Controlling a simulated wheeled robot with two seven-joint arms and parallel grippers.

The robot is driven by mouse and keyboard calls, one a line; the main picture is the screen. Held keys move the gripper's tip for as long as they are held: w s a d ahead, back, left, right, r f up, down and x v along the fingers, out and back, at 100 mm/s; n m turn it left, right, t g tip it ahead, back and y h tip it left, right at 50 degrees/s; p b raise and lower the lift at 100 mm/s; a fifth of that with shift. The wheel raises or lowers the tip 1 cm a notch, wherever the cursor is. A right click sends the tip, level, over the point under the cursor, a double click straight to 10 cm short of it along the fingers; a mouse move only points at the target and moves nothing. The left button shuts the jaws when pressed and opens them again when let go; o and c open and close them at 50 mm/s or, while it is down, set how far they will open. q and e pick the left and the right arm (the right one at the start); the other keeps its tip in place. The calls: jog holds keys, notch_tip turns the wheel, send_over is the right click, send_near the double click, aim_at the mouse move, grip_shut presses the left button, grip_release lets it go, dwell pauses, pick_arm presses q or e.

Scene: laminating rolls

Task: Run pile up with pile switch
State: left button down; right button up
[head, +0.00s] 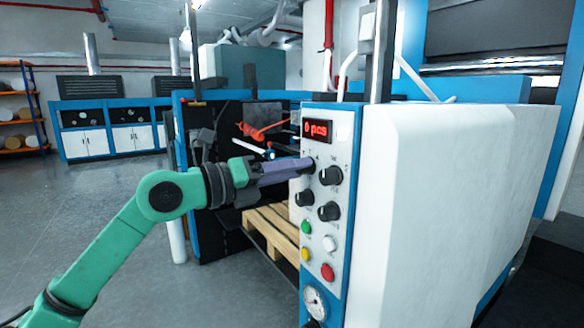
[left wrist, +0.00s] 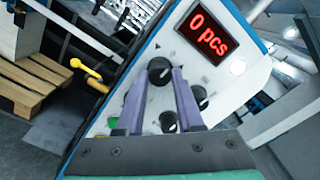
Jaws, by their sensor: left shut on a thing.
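The control panel (head: 340,150) faces me on the front of the white and blue machine, with a red display (head: 317,130) reading "0 pcs". Several black knobs sit below the display. My left gripper (head: 309,164) reaches in from the left, its purple fingers shut on the upper-left knob, which they largely cover in the head view. In the left wrist view this black knob (left wrist: 160,71) sits between the fingertips. Two other knobs show closer to the palm, one of them the right-hand knob (head: 330,176). Labels are too small to read. My right gripper is not in view.
A wooden pallet (head: 270,228) lies behind the panel. The floor at left is clear.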

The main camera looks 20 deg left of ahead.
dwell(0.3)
pick_arm(q)
jog(key=c, duration=0.5)
grip_release()
jog(key=shift+c, duration=0.2)
jog(key=b+v, duration=1)
jog(key=v, duration=0.4)
jog(key=shift+s, duration=0.25)
jog(key=shift+a+n, duration=0.15)
jog(key=shift+n, duration=0.15)
